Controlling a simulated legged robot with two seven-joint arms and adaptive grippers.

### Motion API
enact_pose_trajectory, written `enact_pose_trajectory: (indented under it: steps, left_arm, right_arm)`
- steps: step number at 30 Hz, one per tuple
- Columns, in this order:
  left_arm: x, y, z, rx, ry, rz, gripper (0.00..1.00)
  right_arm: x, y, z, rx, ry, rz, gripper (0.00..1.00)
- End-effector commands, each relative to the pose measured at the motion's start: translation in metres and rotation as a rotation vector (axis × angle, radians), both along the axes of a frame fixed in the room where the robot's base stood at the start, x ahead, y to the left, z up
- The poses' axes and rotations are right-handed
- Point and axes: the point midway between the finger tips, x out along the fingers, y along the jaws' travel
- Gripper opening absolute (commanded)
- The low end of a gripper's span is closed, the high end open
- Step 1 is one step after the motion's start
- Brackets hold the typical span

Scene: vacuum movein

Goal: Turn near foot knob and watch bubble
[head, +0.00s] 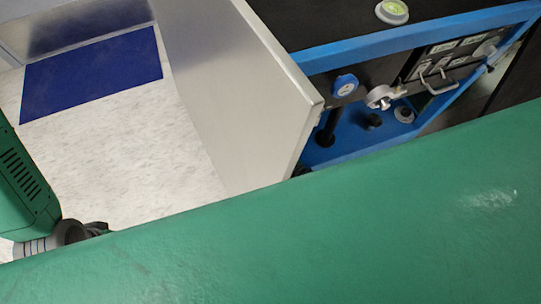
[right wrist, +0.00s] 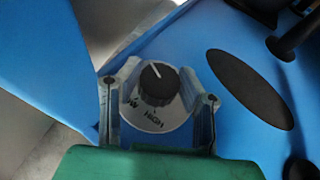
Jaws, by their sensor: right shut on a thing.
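The black knob (right wrist: 155,88) has a white pointer line and sits on a pale disc marked HIGH, in the right wrist view. My right gripper (right wrist: 158,72) has its two grey fingers on either side of the knob and disc, shut on them. The bubble level (head: 392,11) is a round yellow-green vial in a pale ring, on top of the dark machine in the head view. The bubble's exact place is too small to tell. My left gripper (head: 82,231) shows only as a dark part at lower left, mostly hidden. My right gripper is hidden in the head view.
A blue machine frame (head: 340,58) holds a blue round dial (head: 346,85), a metal handle (head: 437,82) and black posts. A grey panel (head: 235,80) stands left of it. A dark blue mat (head: 92,74) lies on the pale floor. My green arm fills the foreground.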

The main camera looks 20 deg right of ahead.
Motion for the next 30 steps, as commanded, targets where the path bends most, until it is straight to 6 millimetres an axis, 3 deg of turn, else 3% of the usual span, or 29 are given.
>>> enact_pose_trajectory:
  steps: [6,7,9,30]
  left_arm:
    - [0.0000,0.0000,-0.0002,0.000,0.000,0.000,0.42]
    - [0.0000,0.0000,-0.0002,0.000,0.000,0.000,0.42]
    - [0.0000,0.0000,-0.0002,0.000,0.000,0.000,0.42]
    - [-0.0010,0.0000,-0.0064,0.000,-0.002,0.000,0.42]
  right_arm:
    - [0.0031,0.0001,0.0019,0.002,-0.005,-0.002,0.03]
    - [0.0032,0.0001,0.0020,0.002,-0.005,-0.002,0.39]
    - [0.0031,0.0002,0.0019,0.002,-0.005,-0.001,0.55]
    - [0.0009,-0.0004,-0.0013,0.000,-0.001,0.043,0.55]
